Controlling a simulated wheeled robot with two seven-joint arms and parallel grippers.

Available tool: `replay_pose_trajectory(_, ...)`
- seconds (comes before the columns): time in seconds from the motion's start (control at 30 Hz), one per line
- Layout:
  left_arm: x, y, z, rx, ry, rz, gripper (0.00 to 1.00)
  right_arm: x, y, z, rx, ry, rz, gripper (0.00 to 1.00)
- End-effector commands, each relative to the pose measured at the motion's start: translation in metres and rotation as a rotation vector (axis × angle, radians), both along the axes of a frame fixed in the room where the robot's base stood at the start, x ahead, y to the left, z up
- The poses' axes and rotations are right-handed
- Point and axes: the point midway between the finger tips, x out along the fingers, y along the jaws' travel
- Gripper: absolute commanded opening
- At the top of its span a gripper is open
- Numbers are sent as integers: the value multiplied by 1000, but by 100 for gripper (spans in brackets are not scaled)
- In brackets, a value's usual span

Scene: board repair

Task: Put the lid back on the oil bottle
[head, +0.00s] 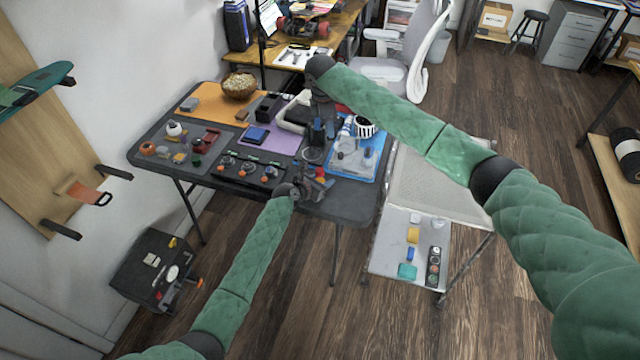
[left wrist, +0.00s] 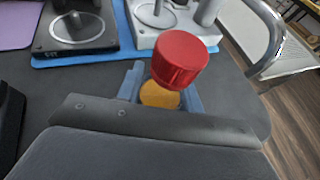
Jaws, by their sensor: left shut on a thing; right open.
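My left gripper (head: 311,186) is at the table's front edge. In the left wrist view its blue fingers (left wrist: 161,90) are shut on an amber round part, which I take to be the oil bottle (left wrist: 158,96). A red ridged lid (left wrist: 180,58) shows directly over the amber part, leaning a little to the right, and covers part of it. I cannot tell whether the lid is fully seated. The bottle's lower part is hidden by the gripper. My right gripper (head: 317,132) is open and points down over the table, behind the left one.
The dark table (head: 222,178) holds a blue mat (head: 372,166) with grey stands on the right, a purple mat (head: 280,142) and an orange mat (head: 212,98). Several small parts lie at the left. A metal cart (head: 400,262) stands at the right.

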Motion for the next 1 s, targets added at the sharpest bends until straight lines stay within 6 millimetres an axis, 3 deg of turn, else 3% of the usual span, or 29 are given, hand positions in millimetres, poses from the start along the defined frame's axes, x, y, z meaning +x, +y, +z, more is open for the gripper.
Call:
replay_pose_trajectory(0.17,0,0,0,0,0,0,0,-6,-5,-13,-42,33,130,43)
replay_pose_trajectory(0.43,0,0,0,0,0,0,0,-38,7,-63,2,143,426,43)
replay_pose_trajectory(0.73,0,0,0,0,0,0,0,-42,26,-67,85,154,666,43)
replay_pose_trajectory(1.0,0,0,0,0,0,0,0,-42,27,-67,84,152,728,43)
